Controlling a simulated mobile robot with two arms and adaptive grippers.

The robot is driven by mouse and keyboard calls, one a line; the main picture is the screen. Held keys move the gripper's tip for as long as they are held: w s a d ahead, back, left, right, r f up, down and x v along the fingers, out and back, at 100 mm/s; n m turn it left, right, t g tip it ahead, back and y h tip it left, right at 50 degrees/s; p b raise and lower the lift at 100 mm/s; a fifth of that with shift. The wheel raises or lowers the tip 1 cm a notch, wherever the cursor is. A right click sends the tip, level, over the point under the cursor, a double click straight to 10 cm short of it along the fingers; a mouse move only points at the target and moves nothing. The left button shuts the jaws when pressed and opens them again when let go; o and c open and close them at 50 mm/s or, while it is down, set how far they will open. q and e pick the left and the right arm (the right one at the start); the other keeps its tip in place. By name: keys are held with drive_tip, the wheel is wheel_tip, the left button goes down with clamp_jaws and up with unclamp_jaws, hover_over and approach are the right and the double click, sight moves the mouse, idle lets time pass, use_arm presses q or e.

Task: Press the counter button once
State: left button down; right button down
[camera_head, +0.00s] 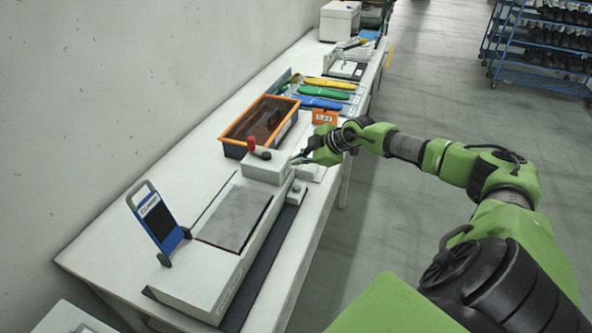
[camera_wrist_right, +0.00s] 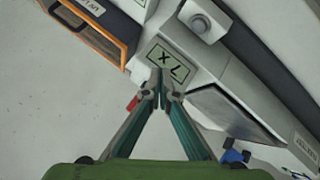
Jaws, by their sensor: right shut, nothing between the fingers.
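A small housing with a round grey button (camera_wrist_right: 200,22) shows at the top of the right wrist view. In the head view, a small grey button box (camera_head: 296,190) sits at the side of the long white bench device. A greenish display (camera_wrist_right: 168,65) with dark characters, seen upside down, lies just beyond my fingertips in the wrist view. My right gripper (camera_head: 303,160) is shut and empty, above the far end of the device. In the wrist view, its fingertips (camera_wrist_right: 160,90) are close together, apart from the button. My left gripper is not in view.
A red-knobbed lever (camera_head: 258,150) stands close by my right gripper. Behind it is an orange-rimmed crate (camera_head: 228,139); coloured insoles (camera_head: 322,103) lie beyond. A blue framed stand (camera_head: 158,222) is at the left. A shoe rack (camera_head: 545,45) stands far right across open floor.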

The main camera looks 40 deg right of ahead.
drive_tip(key=b, duration=0.5)
hover_over(296, 188)
drive_tip(key=f, duration=0.5)
drive_tip(key=shift+s+d+f, duration=0.15)
drive_tip(key=shift+s+d, duration=0.1)
drive_tip(key=shift+f, duration=1.25)
drive_tip(key=shift+f, duration=0.15)
drive_tip(key=shift+f, duration=0.25)
drive_tip(key=shift+f, duration=0.6)
idle(0.3)
drive_tip(key=shift+r+p, duration=0.95)
drive_tip(key=shift+p, duration=0.35)
